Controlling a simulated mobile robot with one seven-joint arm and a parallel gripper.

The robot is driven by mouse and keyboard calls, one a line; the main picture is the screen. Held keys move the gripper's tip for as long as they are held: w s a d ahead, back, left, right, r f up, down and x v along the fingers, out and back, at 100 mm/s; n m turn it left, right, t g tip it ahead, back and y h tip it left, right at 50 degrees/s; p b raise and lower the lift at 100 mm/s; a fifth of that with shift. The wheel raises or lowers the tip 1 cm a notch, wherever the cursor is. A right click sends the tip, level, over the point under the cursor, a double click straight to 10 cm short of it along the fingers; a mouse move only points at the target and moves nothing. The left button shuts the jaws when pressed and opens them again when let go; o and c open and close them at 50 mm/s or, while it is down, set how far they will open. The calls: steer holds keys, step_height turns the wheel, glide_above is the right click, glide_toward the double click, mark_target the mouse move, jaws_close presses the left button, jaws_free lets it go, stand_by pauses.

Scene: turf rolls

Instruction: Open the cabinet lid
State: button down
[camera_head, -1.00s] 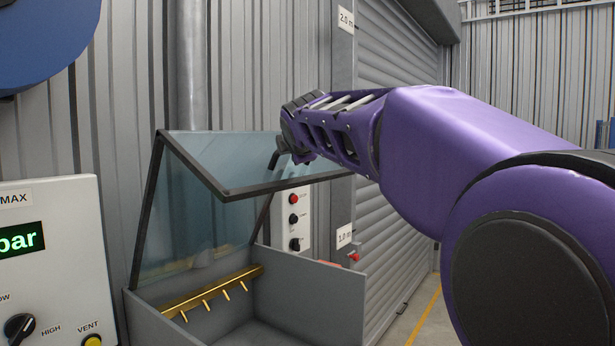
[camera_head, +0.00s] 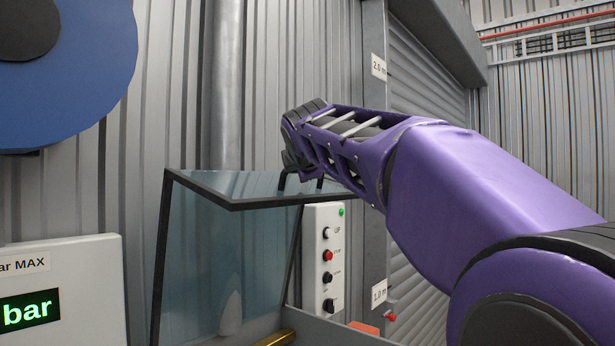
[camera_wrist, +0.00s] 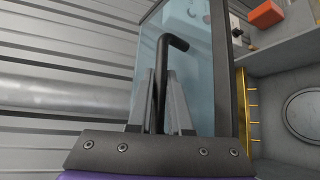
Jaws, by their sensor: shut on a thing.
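The cabinet lid (camera_head: 240,190) is a dark-framed panel of bluish glass, raised well up over the grey cabinet (camera_head: 340,332). A black bent handle (camera_wrist: 161,75) stands out from the lid; in the wrist view it runs up between my two fingers. My gripper (camera_wrist: 160,100) is shut on this handle. In the head view my purple arm reaches in from the right to the lid's front edge, and the wrist hides most of the grip. A brass rail with pegs (camera_wrist: 248,105) shows inside the cabinet.
A control box with knobs (camera_head: 326,258) is on the wall behind the lid. A gauge panel (camera_head: 70,275) stands at the left, under a blue round object (camera_head: 75,75). A grey pipe (camera_head: 222,80) runs up the ribbed wall. An orange block (camera_wrist: 266,14) is near the cabinet.

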steer(key=shift+a+r, duration=0.15)
steer(key=shift+a, duration=0.05)
stand_by(0.3)
steer(key=c, duration=0.9)
jaws_free()
steer(key=shift+o, duration=0.2)
steer(key=shift+d, duration=0.1)
